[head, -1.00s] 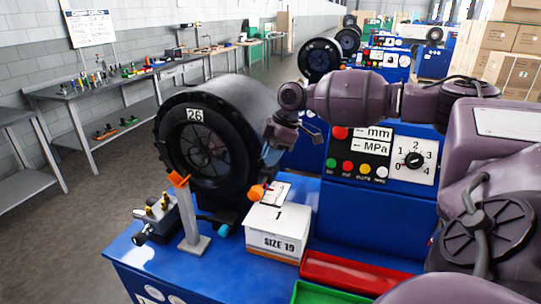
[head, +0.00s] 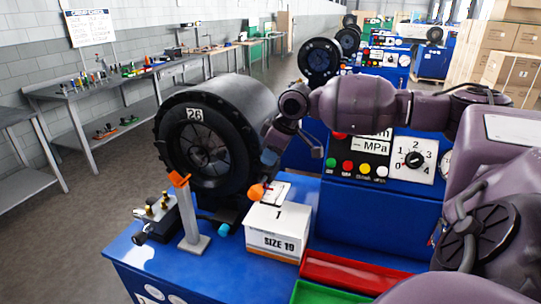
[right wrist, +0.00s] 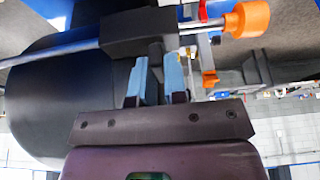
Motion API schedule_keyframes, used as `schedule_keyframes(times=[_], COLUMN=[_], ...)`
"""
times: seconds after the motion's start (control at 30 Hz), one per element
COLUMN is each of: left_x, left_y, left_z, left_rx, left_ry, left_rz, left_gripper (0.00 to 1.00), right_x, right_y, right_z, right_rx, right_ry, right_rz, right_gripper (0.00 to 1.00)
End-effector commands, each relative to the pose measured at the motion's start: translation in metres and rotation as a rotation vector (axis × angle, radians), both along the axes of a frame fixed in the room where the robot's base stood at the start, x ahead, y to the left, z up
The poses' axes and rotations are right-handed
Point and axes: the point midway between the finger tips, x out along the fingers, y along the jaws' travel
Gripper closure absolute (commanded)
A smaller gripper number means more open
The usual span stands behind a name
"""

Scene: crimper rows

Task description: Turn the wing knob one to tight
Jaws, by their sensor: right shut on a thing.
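In the right wrist view, a dark block (right wrist: 136,36) sits on a metal rod (right wrist: 60,55) that ends in an orange knob (right wrist: 247,18). My right gripper (right wrist: 160,62) has light blue fingers at the underside of this block. They are closed on a small dark part there, likely the wing knob, which is mostly hidden between them. In the head view, my right gripper (head: 268,158) is by the right side of the black crimper head (head: 207,152) marked 26, just above the orange knob (head: 257,192). My left gripper is not in view.
A white box (head: 278,242) marked SIZE 19 stands right of the crimper head on the blue bench (head: 150,262). A post (head: 190,222) with an orange top stands in front. Red (head: 340,271) and green bins lie at the front right. A control panel (head: 372,160) is behind.

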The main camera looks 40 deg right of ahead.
Motion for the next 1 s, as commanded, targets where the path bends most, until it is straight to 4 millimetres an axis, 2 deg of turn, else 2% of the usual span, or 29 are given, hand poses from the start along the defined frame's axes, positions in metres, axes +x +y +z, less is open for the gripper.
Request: schedule_keyframes(times=[0.57, 0.6, 0.73, 1.0], left_x=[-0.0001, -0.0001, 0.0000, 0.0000], left_y=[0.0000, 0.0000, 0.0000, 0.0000], left_z=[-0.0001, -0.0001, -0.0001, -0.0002], left_rx=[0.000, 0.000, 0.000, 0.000], left_ry=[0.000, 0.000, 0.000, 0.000], left_rz=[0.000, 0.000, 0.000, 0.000], left_gripper=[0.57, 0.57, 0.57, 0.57], right_x=[-0.0004, -0.0004, -0.0004, -0.0003], right_y=[-0.0001, -0.0001, 0.0000, -0.0001], right_z=[-0.0004, -0.0004, -0.0003, 0.0002], right_rx=[-0.001, 0.000, 0.000, 0.000], right_ry=[0.002, 0.002, 0.002, 0.001], right_rz=[-0.040, -0.040, -0.039, -0.038], right_gripper=[1.00, 0.83, 0.63, 0.62])
